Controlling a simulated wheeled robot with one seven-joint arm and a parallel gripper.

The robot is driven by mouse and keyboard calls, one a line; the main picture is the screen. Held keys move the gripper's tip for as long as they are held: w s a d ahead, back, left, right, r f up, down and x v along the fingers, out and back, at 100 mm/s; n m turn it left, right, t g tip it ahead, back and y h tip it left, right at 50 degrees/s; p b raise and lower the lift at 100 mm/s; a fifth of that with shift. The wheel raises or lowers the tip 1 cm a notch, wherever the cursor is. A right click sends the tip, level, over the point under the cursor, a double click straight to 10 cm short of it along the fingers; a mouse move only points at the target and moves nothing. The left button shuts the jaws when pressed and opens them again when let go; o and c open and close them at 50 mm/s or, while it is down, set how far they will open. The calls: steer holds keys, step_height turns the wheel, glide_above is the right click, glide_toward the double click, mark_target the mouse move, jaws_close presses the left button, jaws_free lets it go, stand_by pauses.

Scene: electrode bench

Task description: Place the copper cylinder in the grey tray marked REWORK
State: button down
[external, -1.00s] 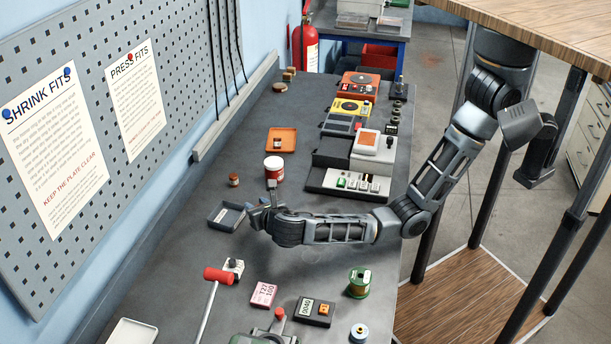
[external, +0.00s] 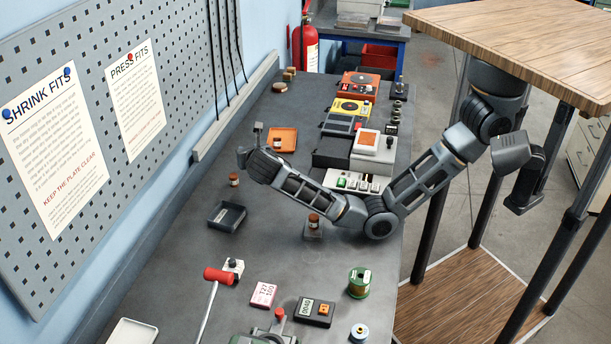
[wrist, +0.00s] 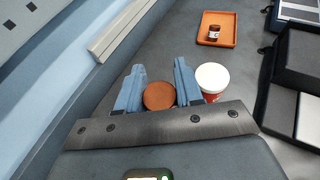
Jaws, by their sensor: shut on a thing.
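The copper cylinder (wrist: 159,96) shows in the wrist view as a round brown-copper end between the two blue-grey fingers of my gripper (wrist: 158,88). The gripper is shut on it. In the external view my gripper (external: 246,157) is over the far part of the bench, and the cylinder cannot be made out there. A small dark grey tray (external: 226,216) lies nearer the camera, below and left of the gripper in the picture. It looks empty. Its marking is too small to read, so I cannot confirm REWORK.
A white-lidded red jar (wrist: 213,80) stands just right of the fingers in the wrist view. An orange tray (external: 282,139) holds a small brown bottle. Another small bottle (external: 233,180) stands near the grey tray. A brown-topped bottle (external: 314,222) stands by my forearm.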

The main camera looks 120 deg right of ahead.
steer(key=w+a+f, duration=0.2)
steer(key=w+f, duration=0.1)
steer(key=w+a+f+b, duration=0.1)
steer(key=w+a+f, duration=0.1)
steer(key=w+f, duration=0.1)
steer(key=w+a+f, duration=0.2)
steer(key=w+f, duration=0.1)
steer(key=f, duration=0.1)
steer(key=shift+f, duration=0.2)
steer(key=shift+f, duration=0.55)
steer(key=c, duration=0.7)
jaws_free()
steer(key=shift+c, duration=0.2)
